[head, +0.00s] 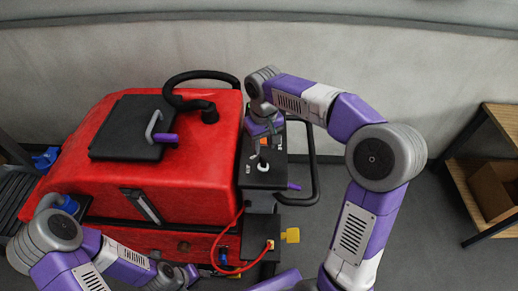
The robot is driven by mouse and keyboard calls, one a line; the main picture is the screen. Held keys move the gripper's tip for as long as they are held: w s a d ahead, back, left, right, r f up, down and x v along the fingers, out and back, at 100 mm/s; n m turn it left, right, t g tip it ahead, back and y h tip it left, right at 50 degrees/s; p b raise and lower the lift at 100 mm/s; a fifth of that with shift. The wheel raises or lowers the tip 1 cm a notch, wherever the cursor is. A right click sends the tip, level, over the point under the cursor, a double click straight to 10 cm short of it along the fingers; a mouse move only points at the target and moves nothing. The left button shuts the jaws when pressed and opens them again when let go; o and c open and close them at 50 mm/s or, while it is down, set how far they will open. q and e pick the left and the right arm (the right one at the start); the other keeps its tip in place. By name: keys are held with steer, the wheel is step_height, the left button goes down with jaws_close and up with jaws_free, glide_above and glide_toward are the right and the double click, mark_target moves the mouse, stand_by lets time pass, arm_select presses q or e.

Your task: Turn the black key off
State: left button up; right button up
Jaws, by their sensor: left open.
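The red scrubber machine (190,150) has a black control panel (260,180) at its right end. A small dark knob with a pale base (263,164) stands on this panel; it may be the black key, but it is too small to tell how it is turned. My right gripper (260,146) points down over the panel, just above this knob. The wrist hides part of the panel, and I cannot tell whether its fingers are apart or touch anything. My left gripper (186,276) is open, low at the front of the machine, partly cut off by the bottom edge.
A black handlebar (314,165) loops around the panel's right side. A black lid (128,125) lies on the machine. A wooden shelf (468,188) stands right. Floor between is clear.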

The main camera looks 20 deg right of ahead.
mark_target(263, 159)
steer(key=f, duration=0.6)
steer(key=shift+s+f+b, duration=0.2)
steer(key=shift+f+b, duration=0.05)
steer(key=shift+b, duration=0.05)
steer(key=shift+w, duration=0.1)
jaws_close()
